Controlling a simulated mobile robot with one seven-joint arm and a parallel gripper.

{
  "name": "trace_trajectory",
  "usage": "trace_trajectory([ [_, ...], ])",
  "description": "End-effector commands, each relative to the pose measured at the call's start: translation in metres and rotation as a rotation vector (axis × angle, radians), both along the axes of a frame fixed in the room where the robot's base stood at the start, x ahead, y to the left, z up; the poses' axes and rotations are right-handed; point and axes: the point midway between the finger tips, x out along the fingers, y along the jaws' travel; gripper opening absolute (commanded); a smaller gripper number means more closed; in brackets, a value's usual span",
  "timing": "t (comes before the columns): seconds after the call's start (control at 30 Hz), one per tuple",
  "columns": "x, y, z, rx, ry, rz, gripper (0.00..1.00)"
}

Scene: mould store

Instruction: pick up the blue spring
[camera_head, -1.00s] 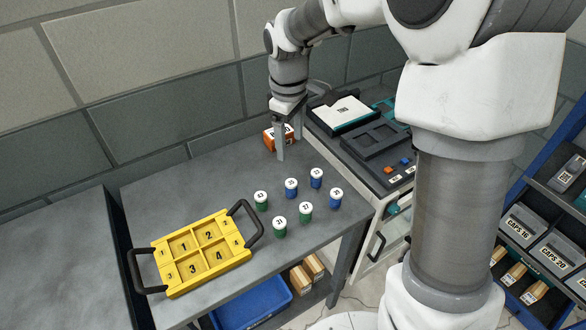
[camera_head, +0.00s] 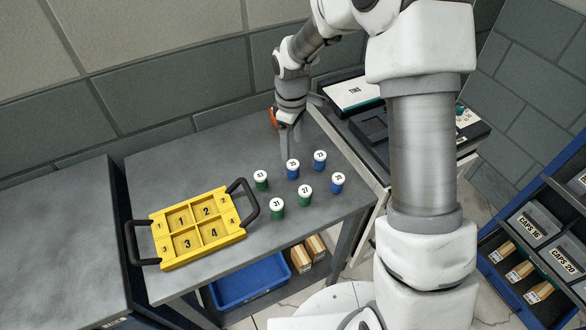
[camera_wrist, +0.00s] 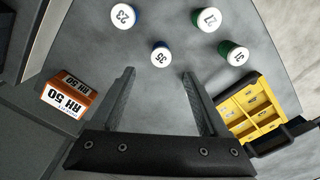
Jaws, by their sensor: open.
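Three blue springs with white numbered caps stand upright on the grey table: one at the left (camera_head: 293,171), one at the back (camera_head: 319,164), one at the right (camera_head: 337,186). Two white-capped blue ones also show in the wrist view, one marked 35 (camera_wrist: 161,53) and one marked 23 (camera_wrist: 123,17). My gripper (camera_head: 284,150) points down over the table behind the group. In the wrist view my gripper (camera_wrist: 158,75) has its fingers wide apart with nothing between them. The blue spring marked 35 stands ahead of the fingertips, apart from them.
Green white-capped springs (camera_head: 277,211) stand close among the blue ones. A yellow tray (camera_head: 208,260) with black handles lies left. An orange box (camera_wrist: 68,93) lies beside my gripper, mostly hidden in the head view. Dark equipment (camera_head: 370,130) stands on the right. The table's back left is clear.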

Motion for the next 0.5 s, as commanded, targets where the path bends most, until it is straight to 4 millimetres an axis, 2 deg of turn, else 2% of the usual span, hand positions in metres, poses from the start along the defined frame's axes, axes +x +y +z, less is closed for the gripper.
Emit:
trace_trajectory([
  [0.1, -0.001, -0.001, -0.022, -0.001, 0.003, 0.000, 0.78],
  [0.37, -0.001, -0.001, -0.040, -0.001, 0.000, 0.001, 0.78],
  [0.5, -0.004, -0.002, -0.060, -0.001, 0.003, 0.001, 0.78],
])
